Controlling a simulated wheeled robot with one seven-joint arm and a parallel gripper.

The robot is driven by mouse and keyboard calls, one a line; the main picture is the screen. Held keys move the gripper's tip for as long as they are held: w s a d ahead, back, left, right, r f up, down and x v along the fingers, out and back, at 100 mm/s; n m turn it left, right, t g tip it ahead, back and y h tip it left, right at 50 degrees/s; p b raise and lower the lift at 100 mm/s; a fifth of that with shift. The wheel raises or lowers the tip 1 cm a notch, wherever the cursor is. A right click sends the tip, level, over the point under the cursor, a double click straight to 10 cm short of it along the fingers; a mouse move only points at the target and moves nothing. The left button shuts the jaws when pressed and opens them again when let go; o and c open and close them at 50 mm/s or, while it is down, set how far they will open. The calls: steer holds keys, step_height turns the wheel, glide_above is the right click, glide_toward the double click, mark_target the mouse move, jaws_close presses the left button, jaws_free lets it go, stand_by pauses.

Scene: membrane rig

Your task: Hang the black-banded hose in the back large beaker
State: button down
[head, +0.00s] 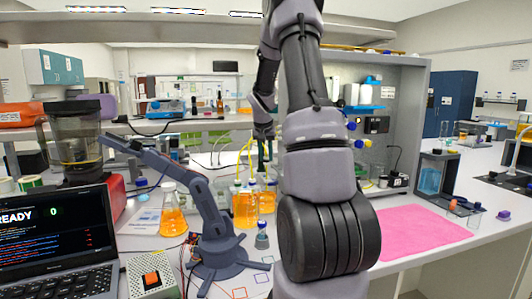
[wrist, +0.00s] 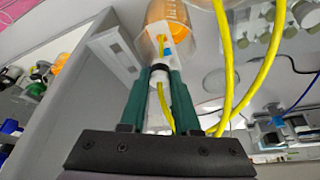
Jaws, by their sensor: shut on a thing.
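My gripper (wrist: 160,78), with green fingers, is shut on the white sleeve of the black-banded hose (wrist: 158,69). The black band shows between the fingertips, and yellow tubing runs back from the sleeve between the fingers. Beyond the fingertips is a clear vessel with orange liquid (wrist: 168,13); I cannot tell whether the hose end is inside it or only in line with it. In the head view my gripper (head: 264,151) points down above orange-filled vessels (head: 245,208), partly hidden by my arm. I cannot tell which of them is the back large beaker.
Other yellow hoses (wrist: 225,60) loop close beside my gripper. An orange flask (head: 173,218), a small blue-grey robot arm (head: 212,215), a small capped bottle (head: 262,237) and a laptop (head: 58,245) stand on the left. A pink mat (head: 422,229) lies clear at right.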

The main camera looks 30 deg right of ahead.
steer(key=shift+f, duration=3.05)
steer(key=c, duration=0.6)
jaws_free()
steer(key=shift+o, duration=0.2)
steer(key=shift+r, duration=0.1)
steer(key=v, duration=1)
steer(key=shift+s+a+r, duration=0.15)
steer(key=shift+r, duration=0.05)
